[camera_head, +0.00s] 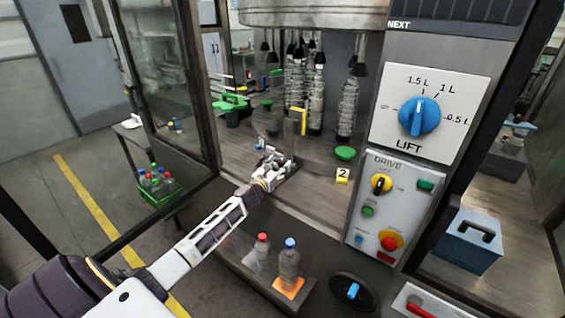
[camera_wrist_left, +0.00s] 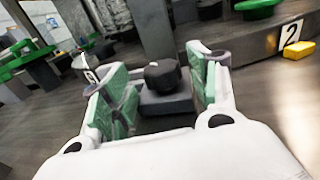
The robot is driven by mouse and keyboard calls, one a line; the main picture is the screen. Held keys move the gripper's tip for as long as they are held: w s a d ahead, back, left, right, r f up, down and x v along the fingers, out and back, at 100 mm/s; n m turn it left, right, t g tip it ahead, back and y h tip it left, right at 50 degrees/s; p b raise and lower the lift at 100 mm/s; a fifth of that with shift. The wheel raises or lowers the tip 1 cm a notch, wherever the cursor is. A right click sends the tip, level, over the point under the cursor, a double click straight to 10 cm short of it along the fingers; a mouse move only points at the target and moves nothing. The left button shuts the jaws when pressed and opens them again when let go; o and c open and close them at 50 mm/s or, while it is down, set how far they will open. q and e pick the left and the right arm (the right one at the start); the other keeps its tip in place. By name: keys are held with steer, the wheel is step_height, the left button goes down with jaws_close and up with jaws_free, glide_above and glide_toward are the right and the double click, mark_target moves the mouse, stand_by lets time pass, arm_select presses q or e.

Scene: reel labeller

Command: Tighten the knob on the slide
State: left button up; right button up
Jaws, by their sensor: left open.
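The black knob (camera_wrist_left: 163,75) shows in the left wrist view on top of a dark grey block, the slide (camera_wrist_left: 168,104). My left gripper (camera_wrist_left: 158,88) is open, its green-padded fingers on either side of the knob, with gaps visible. I cannot tell how far the fingertips reach along the knob. In the head view my left gripper (camera_head: 276,164) is low over the machine table at the foot of an upright post (camera_head: 297,124) with a yellow strip. The knob is hidden there by the gripper. My right gripper is not in view.
Clear bottles (camera_head: 346,108) hang behind. The control panel (camera_head: 393,208) is at right. Two bottles stand on the lower ledge, including a blue-capped one (camera_head: 289,262). An open door (camera_head: 168,90) flanks the left.

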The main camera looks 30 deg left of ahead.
mark_target(280, 164)
arm_select(q)
steer(key=shift+w+a, duration=0.1)
steer(key=shift+w, duration=1.6)
steer(key=shift+c, duration=0.3)
steer(key=c, duration=1)
